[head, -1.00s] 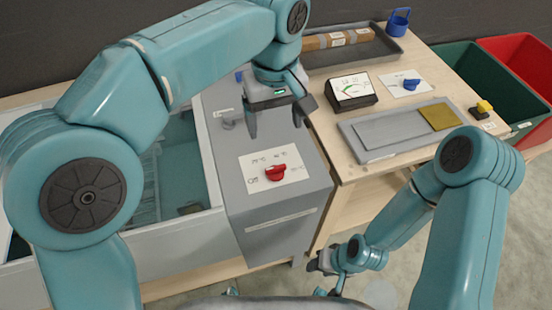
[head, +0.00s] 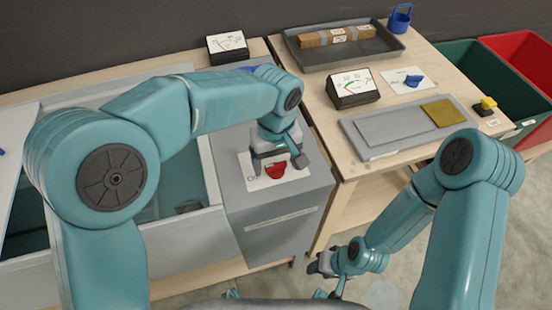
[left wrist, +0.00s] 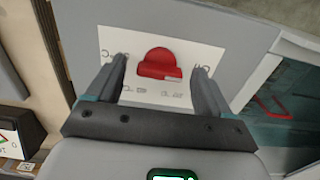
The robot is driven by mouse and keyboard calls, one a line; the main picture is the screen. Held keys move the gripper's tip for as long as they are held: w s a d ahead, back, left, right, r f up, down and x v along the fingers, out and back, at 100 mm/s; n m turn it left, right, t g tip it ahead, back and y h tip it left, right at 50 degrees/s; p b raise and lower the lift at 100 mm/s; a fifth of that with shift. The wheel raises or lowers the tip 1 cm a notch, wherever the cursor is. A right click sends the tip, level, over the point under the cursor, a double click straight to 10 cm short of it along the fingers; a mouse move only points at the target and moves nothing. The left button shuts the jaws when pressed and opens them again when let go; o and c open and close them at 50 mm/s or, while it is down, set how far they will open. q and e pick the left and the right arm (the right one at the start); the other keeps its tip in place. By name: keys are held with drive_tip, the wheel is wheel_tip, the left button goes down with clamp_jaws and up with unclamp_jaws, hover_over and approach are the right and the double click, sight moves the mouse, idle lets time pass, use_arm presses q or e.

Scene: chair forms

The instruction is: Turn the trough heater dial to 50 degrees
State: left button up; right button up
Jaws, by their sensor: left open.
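The red heater dial (head: 275,171) sits on a white scale plate (head: 291,176) on top of the grey heater box (head: 310,190). In the left wrist view the dial (left wrist: 160,64) lies between and a little beyond the open fingers of my left gripper (left wrist: 160,80), with a gap on each side. Its scale marks are partly covered, so the pointed-to value cannot be read. In the head view my left gripper (head: 278,162) is right over the dial. My right gripper (head: 325,264) hangs low at the front beside the table; its jaws are too small to judge.
A water trough (head: 180,232) stands left of the heater box. One meter (head: 227,46) stands behind and another (head: 352,88) on the right table. A blue dial (head: 413,80), grey tray (head: 375,52) and green bin (head: 490,75) lie further right.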

use_arm(q)
drive_tip(key=shift+w, duration=0.1)
drive_tip(key=shift+c, duration=0.6)
drive_tip(key=c, duration=0.9)
